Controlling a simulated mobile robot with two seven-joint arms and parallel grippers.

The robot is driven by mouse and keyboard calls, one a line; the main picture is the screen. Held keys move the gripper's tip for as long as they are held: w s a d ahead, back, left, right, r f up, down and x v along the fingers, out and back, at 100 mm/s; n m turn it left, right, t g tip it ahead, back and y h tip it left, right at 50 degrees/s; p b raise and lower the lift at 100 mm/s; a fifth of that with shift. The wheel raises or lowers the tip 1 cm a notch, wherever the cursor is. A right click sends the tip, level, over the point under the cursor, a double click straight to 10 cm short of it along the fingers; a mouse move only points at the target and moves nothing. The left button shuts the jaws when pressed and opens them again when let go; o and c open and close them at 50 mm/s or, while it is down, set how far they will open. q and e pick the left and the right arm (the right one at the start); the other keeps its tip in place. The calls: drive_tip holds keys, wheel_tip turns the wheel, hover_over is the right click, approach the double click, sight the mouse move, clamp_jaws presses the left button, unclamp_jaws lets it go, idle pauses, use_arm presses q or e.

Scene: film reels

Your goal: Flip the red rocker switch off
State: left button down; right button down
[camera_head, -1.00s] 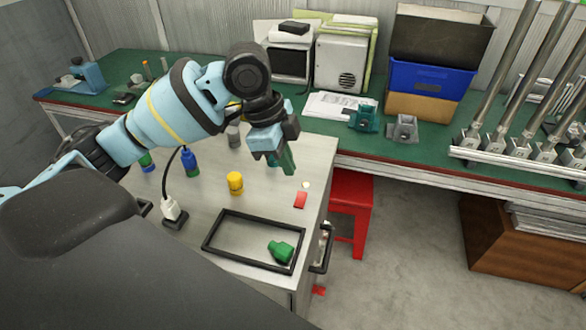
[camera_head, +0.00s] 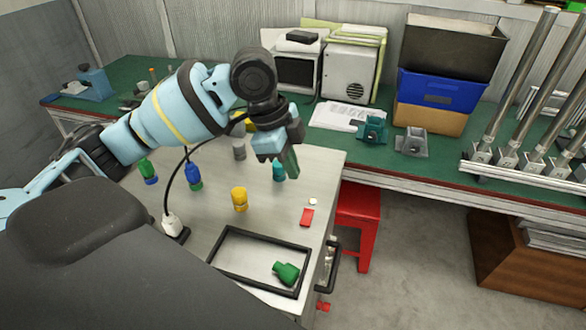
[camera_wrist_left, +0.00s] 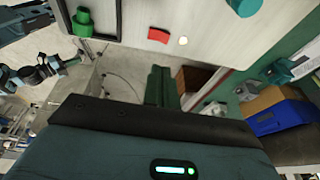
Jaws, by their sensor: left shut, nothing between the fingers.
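The red rocker switch (camera_head: 307,217) is a small red piece on the grey cabinet top (camera_head: 217,222), near its right edge, with a small pale disc beside it. It also shows in the left wrist view (camera_wrist_left: 158,35). I cannot tell which way it is tilted. My left gripper (camera_head: 291,161) is shut and empty, its green fingers pointing down above the cabinet top, beyond the switch and apart from it. Its fingers also show in the left wrist view (camera_wrist_left: 160,86). What looks like my right gripper (camera_wrist_left: 45,70) is at the left of that view, its jaws unclear.
A black-framed tray (camera_head: 228,278) holds a green fitting (camera_head: 286,272). A yellow cylinder (camera_head: 239,199), a teal cylinder (camera_head: 279,171), a white plug (camera_head: 172,224) and several bottles stand on the cabinet. A red stool (camera_head: 358,221) is right of it.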

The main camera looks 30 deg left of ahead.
use_arm(q)
approach(307, 212)
drive_tip(key=x, duration=0.5)
drive_tip(key=shift+d+b, duration=0.2)
drive_tip(key=shift+b, duration=0.1)
drive_tip(key=shift+w+f, duration=0.1)
drive_tip(key=shift+f, duration=0.6)
use_arm(e)
drive_tip(key=shift+s+a+f, duration=0.15)
drive_tip(key=shift+s+f, duration=0.3)
drive_tip(key=shift+f, duration=0.1)
